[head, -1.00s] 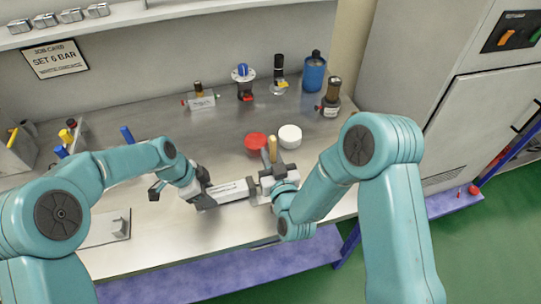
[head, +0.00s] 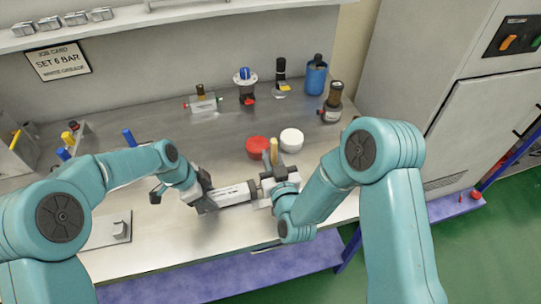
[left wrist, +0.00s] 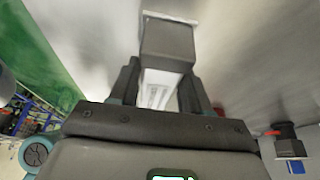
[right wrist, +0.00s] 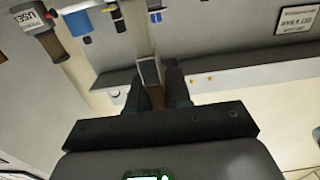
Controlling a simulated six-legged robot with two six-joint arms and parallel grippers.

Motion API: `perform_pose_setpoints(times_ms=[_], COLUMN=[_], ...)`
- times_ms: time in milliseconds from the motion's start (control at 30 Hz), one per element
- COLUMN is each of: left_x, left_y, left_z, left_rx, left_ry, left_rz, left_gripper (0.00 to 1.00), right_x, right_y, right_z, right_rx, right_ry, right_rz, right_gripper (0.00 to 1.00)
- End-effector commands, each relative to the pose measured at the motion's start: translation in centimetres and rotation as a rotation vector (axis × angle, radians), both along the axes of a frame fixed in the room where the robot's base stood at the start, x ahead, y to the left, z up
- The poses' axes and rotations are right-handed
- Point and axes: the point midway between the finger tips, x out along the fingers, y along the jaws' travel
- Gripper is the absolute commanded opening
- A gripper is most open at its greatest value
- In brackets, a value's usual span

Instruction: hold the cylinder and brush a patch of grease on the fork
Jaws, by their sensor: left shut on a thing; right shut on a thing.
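The cylinder (head: 232,194) has a white body and dark end caps and lies roughly level above the bench front. My left gripper (head: 207,193) is shut on it near its left end. In the left wrist view the white body (left wrist: 158,90) sits between the fingers. My right gripper (head: 279,181) is shut on a brush with a wooden handle (head: 274,147), held upright at the cylinder's right end. The handle also shows in the right wrist view (right wrist: 138,32). The fork and bristles are hidden around the right gripper; I cannot tell whether they touch or whether grease is there.
Several fittings and a blue container (head: 315,78) stand along the back. A grey plate (head: 108,231) lies at front left.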

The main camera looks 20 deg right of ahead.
Motion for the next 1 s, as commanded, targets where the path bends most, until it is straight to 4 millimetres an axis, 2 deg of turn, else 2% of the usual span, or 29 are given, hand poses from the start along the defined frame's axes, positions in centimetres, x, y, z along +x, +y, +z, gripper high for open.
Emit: perform_pose_setpoints(times_ms=[400, 1000], left_x=[0.0, 0.0], left_y=[0.0, 0.0], left_z=[0.0, 0.0], left_rx=[0.000, 0.000], left_ry=[-0.001, -0.001], left_rz=[0.000, 0.000], left_gripper=[0.20, 0.20], right_x=[-1.0, 0.5], right_y=[0.0, 0.0], right_z=[0.2, -0.1], right_rx=[0.000, 0.000], right_ry=[-0.002, -0.002], right_rz=[0.000, 0.000], right_gripper=[0.00, 0.00])
